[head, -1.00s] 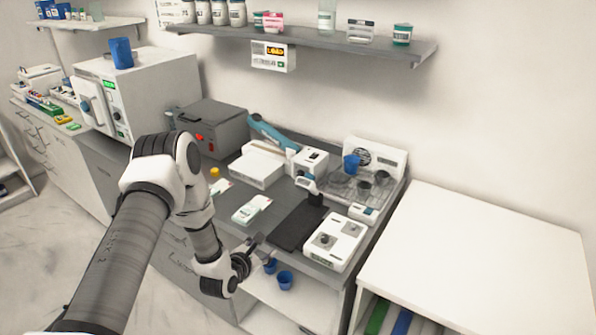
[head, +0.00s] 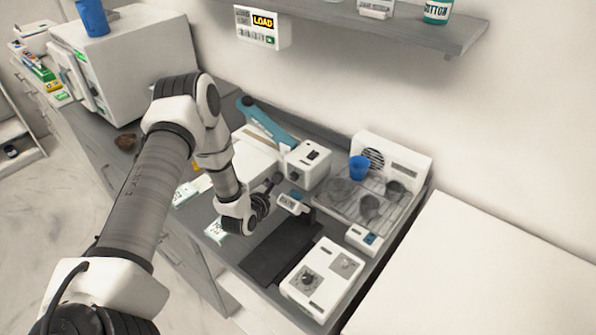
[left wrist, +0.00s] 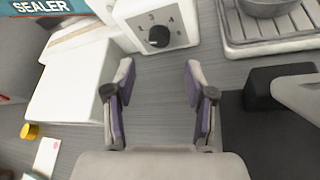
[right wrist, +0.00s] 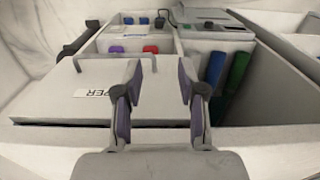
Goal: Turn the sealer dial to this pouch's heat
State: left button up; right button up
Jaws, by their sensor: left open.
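The sealer has a teal arm (head: 265,121) over a white body (left wrist: 75,85). Its white control box (head: 309,164) carries a round black dial (left wrist: 159,37) with numbers around it in the left wrist view. I cannot tell surely where the dial points. My left gripper (head: 271,188) is open and empty, in front of the control box and apart from the dial; its open fingers (left wrist: 159,85) also show in the left wrist view. Flat white-and-green packets (head: 218,229) lie on the counter, partly behind my left arm; I cannot read any heat mark. My right gripper (right wrist: 160,85) is open and empty.
My right gripper is above an open-topped compartmented unit (right wrist: 240,140).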

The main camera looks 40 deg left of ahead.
aim_at(292, 178)
pick_arm(q)
jog(key=shift+w+r+p, duration=0.15)
jog(key=shift+w+p, duration=0.65)
jog(key=shift+w, duration=0.2)
jog(key=x, duration=0.5)
jog(key=shift+f+p, duration=0.35)
jog(key=shift+p, duration=0.05)
jog(key=shift+s+r, duration=0.2)
jog(key=shift+s, duration=0.15)
jog(key=shift+s+r, duration=0.1)
jog(key=c, duration=0.5)
grip_shut()
pick_arm(e)
jog(key=r, duration=0.1)
jog(key=s+r, duration=0.1)
jog(key=shift+s+d+r, duration=0.1)
jog(key=shift+s+r, duration=0.1)
jog(key=shift+r, duration=0.15)
